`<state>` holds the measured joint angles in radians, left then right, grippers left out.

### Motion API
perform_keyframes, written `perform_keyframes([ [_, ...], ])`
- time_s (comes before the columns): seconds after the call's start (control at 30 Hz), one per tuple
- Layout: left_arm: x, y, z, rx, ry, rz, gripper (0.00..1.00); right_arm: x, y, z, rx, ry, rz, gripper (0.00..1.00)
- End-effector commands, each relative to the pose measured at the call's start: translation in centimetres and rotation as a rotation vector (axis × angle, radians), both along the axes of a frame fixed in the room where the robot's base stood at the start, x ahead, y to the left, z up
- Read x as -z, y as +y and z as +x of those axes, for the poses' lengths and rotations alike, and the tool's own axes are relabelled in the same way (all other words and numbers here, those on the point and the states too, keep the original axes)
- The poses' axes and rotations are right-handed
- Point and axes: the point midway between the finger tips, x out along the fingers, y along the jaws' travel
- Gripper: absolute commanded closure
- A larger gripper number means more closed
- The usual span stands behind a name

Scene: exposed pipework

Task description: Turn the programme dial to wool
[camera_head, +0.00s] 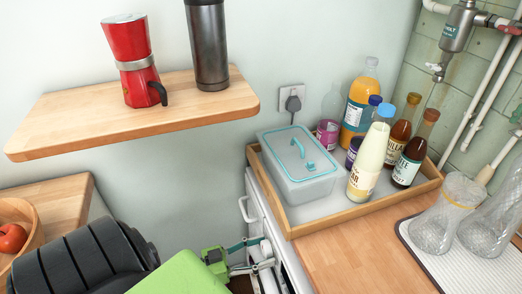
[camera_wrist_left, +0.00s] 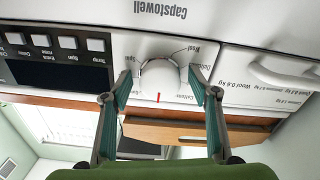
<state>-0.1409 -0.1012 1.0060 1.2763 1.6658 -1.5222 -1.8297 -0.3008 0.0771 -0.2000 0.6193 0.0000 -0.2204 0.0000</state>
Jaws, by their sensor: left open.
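The programme dial (camera_wrist_left: 160,77) is a round white knob on the washing machine's white front panel (camera_wrist_left: 105,18), which appears upside down in the left wrist view. Its red mark is at the dial's lower edge in the picture, near the word Cotton. In the head view my left gripper (camera_head: 268,252) is at the machine's front. My right gripper is not in view.
A white drawer handle (camera_wrist_left: 285,75) is right of the dial, and buttons with a dark display (camera_wrist_left: 62,75) are left. Above the machine, a wooden-rimmed tray (camera_head: 290,229) holds a box and several bottles. A shelf (camera_head: 190,107) with a red moka pot is on the wall.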

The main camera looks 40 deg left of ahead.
Motion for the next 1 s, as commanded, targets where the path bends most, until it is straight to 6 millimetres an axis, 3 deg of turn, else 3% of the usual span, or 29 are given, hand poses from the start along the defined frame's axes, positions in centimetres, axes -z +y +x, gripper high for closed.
perform_keyframes([
  [0.17, 0.03, -0.01, -0.01, 0.0, 0.0, 0.0, 0.48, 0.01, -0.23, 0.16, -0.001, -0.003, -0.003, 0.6],
  [0.3, 0.02, 0.0, -0.02, 0.0, 0.0, -0.001, 0.84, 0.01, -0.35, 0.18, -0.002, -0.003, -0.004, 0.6],
  [0.67, 0.03, -0.01, -0.03, 0.001, 0.013, -0.026, 0.84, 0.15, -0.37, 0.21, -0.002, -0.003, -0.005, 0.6],
  [1.0, 0.07, -0.09, -0.08, 0.002, 0.107, -0.208, 0.84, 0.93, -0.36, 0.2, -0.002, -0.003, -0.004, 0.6],
])
